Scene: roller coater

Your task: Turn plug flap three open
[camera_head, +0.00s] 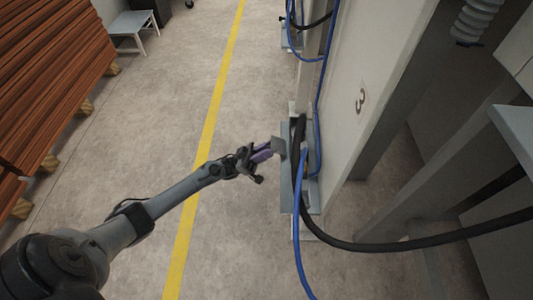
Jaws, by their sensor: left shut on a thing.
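Plug flap three (278,146) is a small grey plate that sticks out from the left side of the grey plug box (313,199). The box is mounted low on the pale machine panel marked 3 (361,101). My left gripper (268,151), with purple fingers, is at the flap and shut on its edge. The fingertips partly hide the contact. The flap's exact angle is hard to tell from above. My right gripper is not in view.
A black cable (420,244) and a blue cable (300,255) hang by the box. Stacked brown timber (50,70) lies at left, with a small grey stool (132,24) behind. The floor around the yellow line (212,115) is clear.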

